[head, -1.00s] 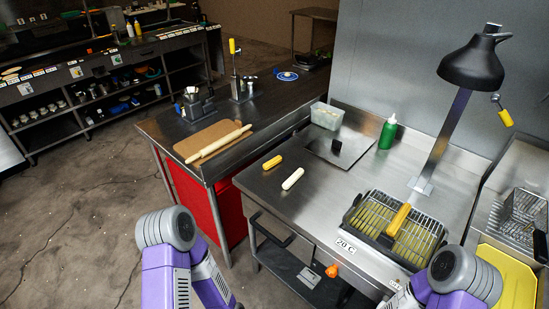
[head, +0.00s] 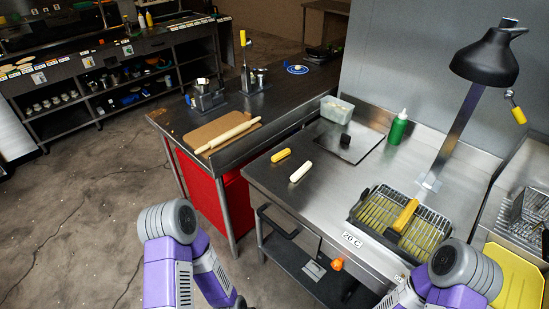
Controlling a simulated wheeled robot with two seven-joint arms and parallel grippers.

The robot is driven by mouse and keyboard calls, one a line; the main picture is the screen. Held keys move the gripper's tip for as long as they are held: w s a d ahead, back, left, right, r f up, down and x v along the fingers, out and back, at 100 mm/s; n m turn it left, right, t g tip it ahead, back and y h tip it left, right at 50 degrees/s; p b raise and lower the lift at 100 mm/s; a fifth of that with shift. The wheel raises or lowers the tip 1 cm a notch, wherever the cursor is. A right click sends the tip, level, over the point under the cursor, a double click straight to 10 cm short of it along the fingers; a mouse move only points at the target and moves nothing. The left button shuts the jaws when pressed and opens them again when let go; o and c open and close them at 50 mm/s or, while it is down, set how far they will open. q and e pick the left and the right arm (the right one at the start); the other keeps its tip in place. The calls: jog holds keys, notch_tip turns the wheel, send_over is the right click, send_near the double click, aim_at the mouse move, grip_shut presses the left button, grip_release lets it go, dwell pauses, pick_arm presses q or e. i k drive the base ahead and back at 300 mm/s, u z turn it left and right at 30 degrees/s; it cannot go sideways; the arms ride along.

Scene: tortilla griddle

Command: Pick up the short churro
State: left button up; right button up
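A short yellow rod (head: 280,155) lies on the steel counter near its left edge. A white rod (head: 301,171) of similar size lies just in front of it, apart from it. Which of these is the short churro is not marked; the yellow rod is shorter than the golden stick. Only purple and grey links of my two arms show at the bottom. Both my grippers are out of view, and nothing touches the rods.
The steel counter (head: 340,199) has clear room around the rods. Behind them are a dark flat plate (head: 357,150), a clear tub (head: 337,111) and a green bottle (head: 397,130). A black lamp (head: 486,58) overhangs the right. A rolling pin (head: 228,132) lies on a board on the left table.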

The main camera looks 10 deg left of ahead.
aim_at(283, 153)
jog(key=u, duration=0.5)
jog(key=k, duration=0.6)
jog(key=u, duration=1.3)
jog(key=i, duration=1.6)
jog(key=z, duration=0.6)
jog(key=i, duration=1.1)
jog(key=z, duration=1.05)
